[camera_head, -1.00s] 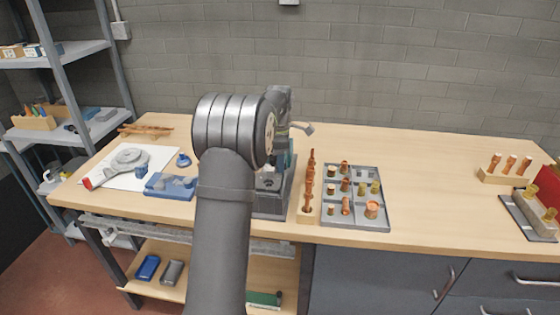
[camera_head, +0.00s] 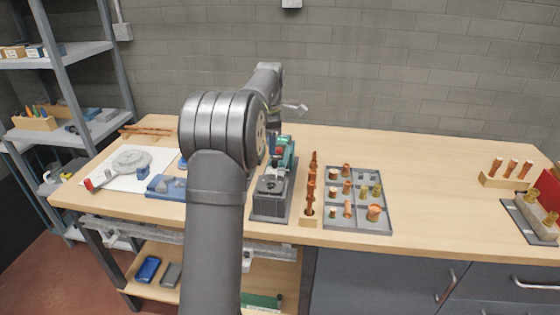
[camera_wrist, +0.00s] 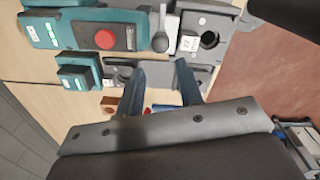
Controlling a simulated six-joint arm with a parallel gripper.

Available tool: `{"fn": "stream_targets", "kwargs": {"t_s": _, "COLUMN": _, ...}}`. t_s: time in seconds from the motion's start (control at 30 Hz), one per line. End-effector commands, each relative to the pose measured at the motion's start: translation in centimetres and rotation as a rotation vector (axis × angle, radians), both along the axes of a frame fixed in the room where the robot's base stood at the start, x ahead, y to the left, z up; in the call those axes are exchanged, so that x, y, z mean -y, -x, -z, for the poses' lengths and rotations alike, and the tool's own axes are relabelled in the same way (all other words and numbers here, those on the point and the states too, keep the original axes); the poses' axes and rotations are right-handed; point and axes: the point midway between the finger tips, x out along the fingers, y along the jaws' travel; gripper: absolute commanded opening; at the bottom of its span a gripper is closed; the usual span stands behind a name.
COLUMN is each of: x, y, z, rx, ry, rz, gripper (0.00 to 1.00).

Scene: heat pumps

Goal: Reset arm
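My gripper (camera_wrist: 160,68) shows in the wrist view with its two dark fingers spread apart and nothing held between them. It is above the bench, pointing toward the teal and grey machine (camera_wrist: 88,30), which has a red button. In the head view the machine (camera_head: 285,152) stands at the middle of the bench, partly behind my arm. My arm (camera_head: 215,170) rises in front of the bench and bends back over it. I cannot make out the fingers in the head view.
A wooden block with copper fittings (camera_head: 310,190) and a grey tray of fittings (camera_head: 383,220) stand right of the machine. Blue fixture pieces (camera_head: 160,187) and a white sheet (camera_head: 105,185) lie left. Another fittings rack (camera_head: 490,181) is far right. The bench (camera_head: 435,190) between is clear.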

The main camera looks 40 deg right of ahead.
Motion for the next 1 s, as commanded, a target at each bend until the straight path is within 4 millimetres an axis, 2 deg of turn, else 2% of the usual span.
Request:
{"fn": "stream_targets", "kwargs": {"t_s": 0.5, "x": 0.5, "y": 0.6, "z": 0.0, "rx": -0.017, "ry": -0.009, "rz": 0.013, "gripper": 0.34}}
{"fn": "stream_targets", "kwargs": {"t_s": 0.8, "x": 0.5, "y": 0.7, "z": 3.5, "rx": -0.019, "ry": -0.011, "rz": 0.014, "gripper": 0.34}}
{"fn": "stream_targets", "kwargs": {"t_s": 1.0, "x": 0.5, "y": 0.7, "z": 4.9, "rx": -0.018, "ry": -0.009, "rz": 0.014, "gripper": 0.34}}
